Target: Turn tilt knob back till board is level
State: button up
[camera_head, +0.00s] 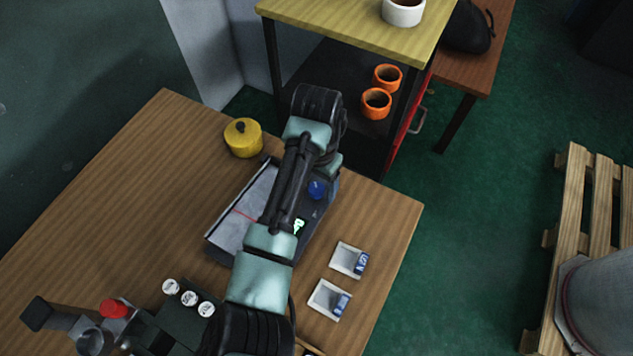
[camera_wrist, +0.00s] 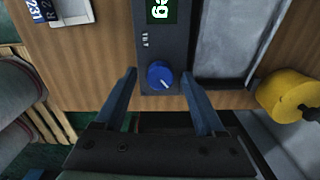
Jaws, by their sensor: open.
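The tilt device (camera_head: 215,246) stands on the wooden table, with a grey-white board (camera_head: 258,195) crossed by a red line. The blue tilt knob (camera_head: 317,189) is at its far right, beside my arm. In the wrist view, the knob (camera_wrist: 160,75) has a white pointer mark and lies between and beyond my open fingers. My gripper (camera_wrist: 159,78) is empty, with no visible contact on the knob. A green display (camera_head: 299,227) is lit; in the wrist view it is cut by the top edge. I cannot tell the board's tilt.
A yellow pot (camera_head: 243,138) stands behind the device. Two white trays (camera_head: 328,300) with small blue-labelled items lie to the right. A yellow-topped shelf (camera_head: 345,28) with orange cups (camera_head: 376,103) stands close behind the table. The table's left part is clear.

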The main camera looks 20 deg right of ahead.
grip_shut()
dwell(0.4)
jog(key=shift+r+n+p, duration=0.1)
jog(key=shift+n+p, duration=0.2)
jog(key=shift+p, duration=0.25)
jog(key=shift+s+n+p, duration=0.1)
jog(key=shift+n+p, duration=0.5)
jog(key=shift+p, duration=0.15)
jog(key=shift+r+n+p, duration=0.1)
jog(key=shift+n+p, duration=1.1)
jog(key=shift+p, duration=0.05)
jog(key=n+p, duration=0.3)
jog(key=n, duration=0.2)
jog(key=shift+n, duration=0.4)
jog(key=shift+f, duration=0.2)
